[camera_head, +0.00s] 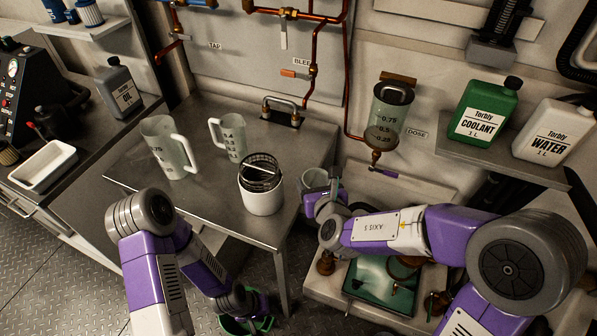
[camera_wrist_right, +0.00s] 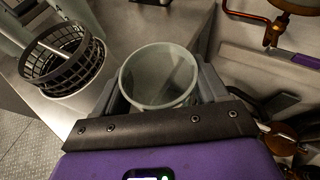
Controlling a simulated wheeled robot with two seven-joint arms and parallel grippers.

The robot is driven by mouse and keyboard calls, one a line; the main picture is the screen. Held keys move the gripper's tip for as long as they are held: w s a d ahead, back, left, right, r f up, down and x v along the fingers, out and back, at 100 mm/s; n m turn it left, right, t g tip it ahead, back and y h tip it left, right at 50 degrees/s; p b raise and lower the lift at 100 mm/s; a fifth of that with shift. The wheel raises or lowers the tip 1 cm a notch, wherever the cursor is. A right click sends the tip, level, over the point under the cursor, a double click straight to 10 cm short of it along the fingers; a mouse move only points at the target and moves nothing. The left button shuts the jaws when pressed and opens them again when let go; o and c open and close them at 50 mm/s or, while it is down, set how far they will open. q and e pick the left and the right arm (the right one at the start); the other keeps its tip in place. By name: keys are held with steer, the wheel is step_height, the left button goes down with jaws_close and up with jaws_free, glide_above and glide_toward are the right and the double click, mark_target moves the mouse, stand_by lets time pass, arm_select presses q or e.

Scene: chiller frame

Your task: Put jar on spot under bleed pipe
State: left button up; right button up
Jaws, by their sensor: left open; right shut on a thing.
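My right gripper (camera_head: 320,194) is shut on a small grey translucent jar (camera_head: 314,178), beyond the right edge of the steel table. In the right wrist view the gripper (camera_wrist_right: 160,92) has a finger on either side of the jar (camera_wrist_right: 158,68). The jar's mouth faces up and it looks empty. The copper bleed pipe (camera_head: 312,72) runs down the wall behind the table, beside the "BLEED" label and an orange handle (camera_head: 295,74). I cannot make out a marked spot under it. My left gripper (camera_head: 238,304) is open, low in front of the table.
The steel table (camera_head: 222,203) holds two measuring jugs (camera_head: 168,150) (camera_head: 231,137), a white pot with a dark basket (camera_head: 262,192) and a metal handle on a black base (camera_head: 283,111). A green tub (camera_head: 262,324) is by my left gripper. A dosing cylinder (camera_head: 389,108) hangs right.

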steer(key=shift+w+a+r, duration=0.1)
steer(key=shift+r, duration=0.05)
steer(key=r+x, duration=0.1)
steer(key=x, duration=0.5)
steer(key=r+x, duration=0.1)
steer(key=x, duration=0.5)
steer(key=w+r+x, duration=0.1)
steer(key=x, duration=0.5)
steer(key=shift+a+b, duration=0.3)
steer(key=shift+a, duration=0.1)
steer(key=shift+s+r, duration=0.1)
steer(key=o, duration=1)
steer(key=shift+o, duration=0.2)
